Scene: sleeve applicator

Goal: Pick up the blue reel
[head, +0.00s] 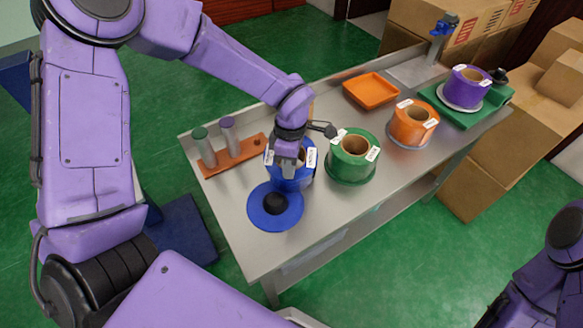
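The blue reel (294,184) stands upright on the metal table, with white labels on its top edge. My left gripper (287,178) points down at it and covers much of its near side and top. The fingers overlap the reel, and I cannot tell whether they are open or closed on it. A flat blue disc (262,218) with a dark hub lies on the table just in front of the reel. Part of my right arm shows at the lower right, but its gripper is not in view.
The green reel (350,170) stands close to the right of the blue one. An orange reel (410,133), an orange tray (370,91) and a purple reel (463,96) on a green base stand farther right. An orange holder (240,160) with grey posts is at left. Cardboard boxes (480,185) flank the table.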

